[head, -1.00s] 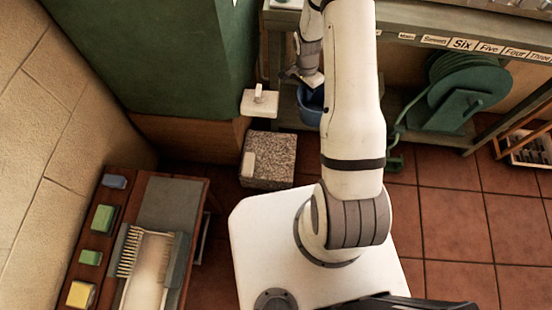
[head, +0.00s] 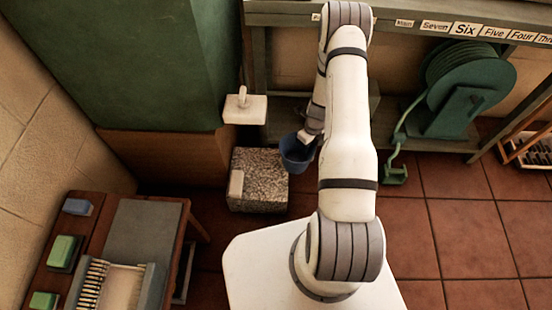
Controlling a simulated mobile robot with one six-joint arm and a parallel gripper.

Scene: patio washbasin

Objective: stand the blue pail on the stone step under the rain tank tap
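The blue pail (head: 293,158) hangs upright or nearly so from my gripper (head: 306,138), which appears shut on its upper part; the fingertips are small and partly hidden. The speckled stone step (head: 262,178) stands on the floor just left of the pail. In the head view the pail overlaps the step's right edge; its height above the step is hard to tell.
A pale block (head: 236,184) sits at the step's left side. A bench (head: 430,140) with a green hose reel (head: 468,85) stands behind and right. Tiled floor (head: 460,235) at right is clear.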

